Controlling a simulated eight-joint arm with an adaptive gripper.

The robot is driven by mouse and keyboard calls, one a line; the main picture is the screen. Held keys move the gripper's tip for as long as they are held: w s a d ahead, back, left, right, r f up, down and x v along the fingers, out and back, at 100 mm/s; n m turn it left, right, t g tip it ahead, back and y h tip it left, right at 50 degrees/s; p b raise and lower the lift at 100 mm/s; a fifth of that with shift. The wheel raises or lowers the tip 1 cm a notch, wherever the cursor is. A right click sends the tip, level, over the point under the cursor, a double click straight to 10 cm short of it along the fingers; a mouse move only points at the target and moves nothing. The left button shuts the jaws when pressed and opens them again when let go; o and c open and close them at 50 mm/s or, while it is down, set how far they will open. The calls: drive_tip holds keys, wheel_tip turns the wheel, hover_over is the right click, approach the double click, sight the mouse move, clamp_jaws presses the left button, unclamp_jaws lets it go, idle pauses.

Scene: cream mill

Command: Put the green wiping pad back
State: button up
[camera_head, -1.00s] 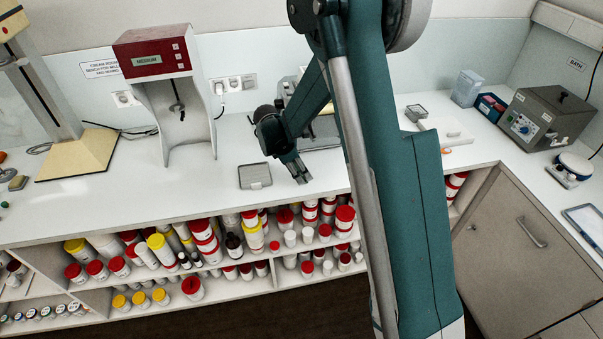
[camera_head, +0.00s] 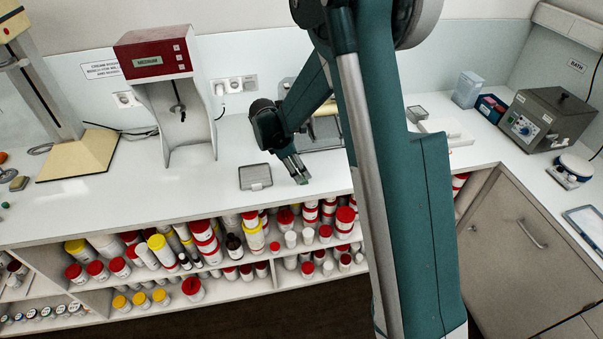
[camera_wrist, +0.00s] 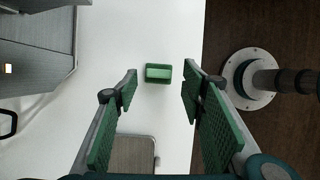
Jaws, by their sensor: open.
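The green wiping pad (camera_wrist: 158,73) is a small green block with a lighter green top. In the wrist view it lies on the white worktop, in line with the gap between my fingertips. My gripper (camera_wrist: 159,84) is open, with green-lined fingers apart on either side and nothing held. In the head view my gripper (camera_head: 297,171) points down over the worktop near its front edge; a small green patch shows at its tip, and I cannot tell there whether it is pad or finger. A grey shallow tray (camera_head: 255,177) lies left of the gripper; it also shows in the wrist view (camera_wrist: 132,154).
The worktop's front edge is close to the pad, with shelves of jars (camera_head: 205,245) below. A red-topped mixer stand (camera_head: 165,85) stands back left. A grey metal machine (camera_wrist: 35,50) lies beyond the pad at the upper left of the wrist view. Worktop around the tray is clear.

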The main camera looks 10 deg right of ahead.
drive_tip(key=v, duration=0.9)
drive_tip(key=shift+r, duration=0.1)
idle(0.4)
drive_tip(key=s+d+r+m+t+y, duration=0.1)
drive_tip(key=s+d+r+m, duration=0.25)
drive_tip(key=s+r, duration=0.4)
drive_tip(key=s+d+r+m+t+y, duration=0.1)
drive_tip(key=s+d+r+m+t, duration=0.1)
drive_tip(key=s+r+m, duration=0.4)
drive_tip(key=s+d+r+m+t+y, duration=0.1)
drive_tip(key=s+m, duration=0.3)
drive_tip(key=s, duration=0.7)
drive_tip(key=s+d+r+m+t+y, duration=0.1)
drive_tip(key=s+m, duration=0.4)
drive_tip(key=s, duration=0.7)
drive_tip(key=shift+r+t, duration=0.65)
drive_tip(key=shift+t, duration=0.35)
